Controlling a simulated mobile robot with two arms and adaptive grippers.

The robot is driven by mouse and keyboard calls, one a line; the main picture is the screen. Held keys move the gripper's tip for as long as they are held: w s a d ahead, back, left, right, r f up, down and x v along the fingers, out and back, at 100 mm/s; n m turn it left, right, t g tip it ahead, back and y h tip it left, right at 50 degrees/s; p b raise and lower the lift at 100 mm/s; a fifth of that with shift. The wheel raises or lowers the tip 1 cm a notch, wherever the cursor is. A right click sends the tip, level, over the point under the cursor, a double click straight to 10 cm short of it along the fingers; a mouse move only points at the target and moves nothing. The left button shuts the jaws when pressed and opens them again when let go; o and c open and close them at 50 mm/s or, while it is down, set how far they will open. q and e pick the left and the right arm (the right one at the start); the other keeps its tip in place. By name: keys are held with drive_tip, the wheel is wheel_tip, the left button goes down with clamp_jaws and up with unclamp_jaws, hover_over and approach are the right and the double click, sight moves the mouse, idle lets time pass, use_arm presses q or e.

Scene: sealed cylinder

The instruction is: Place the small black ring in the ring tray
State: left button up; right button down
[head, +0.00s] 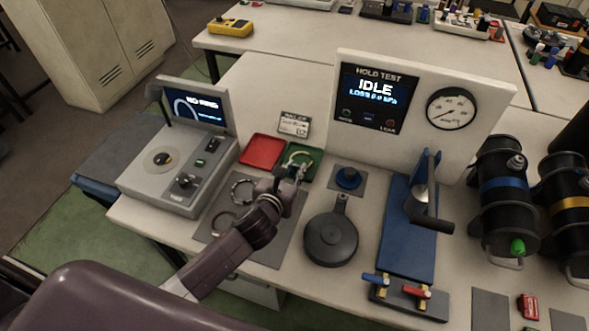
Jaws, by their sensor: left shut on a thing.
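My left gripper (297,172) reaches in from the lower left and points down at the green tray (313,172). A larger dark ring (242,190) lies on the same mat farther back, close to my wrist. My right gripper is not in view.
A red tray (263,151) sits left of the green one, beside a grey tester (178,165). A hold-test panel (420,105) stands behind.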

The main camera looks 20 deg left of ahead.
use_arm(q)
drive_tip(key=o, duration=0.8)
drive_tip(key=shift+f, duration=0.1)
drive_tip(key=shift+r, duration=0.2)
drive_tip(key=v, duration=1.2)
